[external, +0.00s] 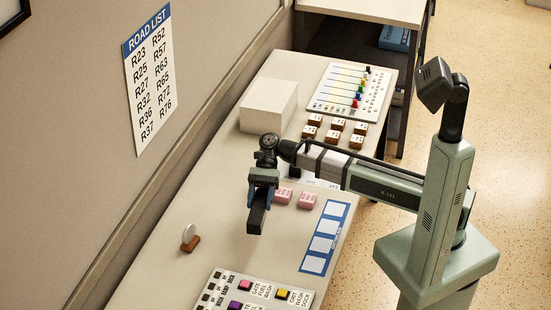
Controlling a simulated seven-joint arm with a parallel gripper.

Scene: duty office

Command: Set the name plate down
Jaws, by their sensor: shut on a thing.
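My gripper (260,202) hangs pointing down over the middle of the desk, shut on a dark, bar-shaped thing. This appears to be the name plate (256,220), held between the fingers with its lower end sticking out below them. No writing on it can be made out. It looks to be above the desk top (215,212), but I cannot tell how large the gap is. The upper part of the plate is hidden by the fingers.
Pink blocks (306,200) and a blue strip with white squares (325,237) lie right of my gripper. A white box (268,105), labelled wooden blocks (335,136) and a slider board (345,92) stand farther back. A small round-topped stand (190,240) and a key panel (255,290) are nearer.

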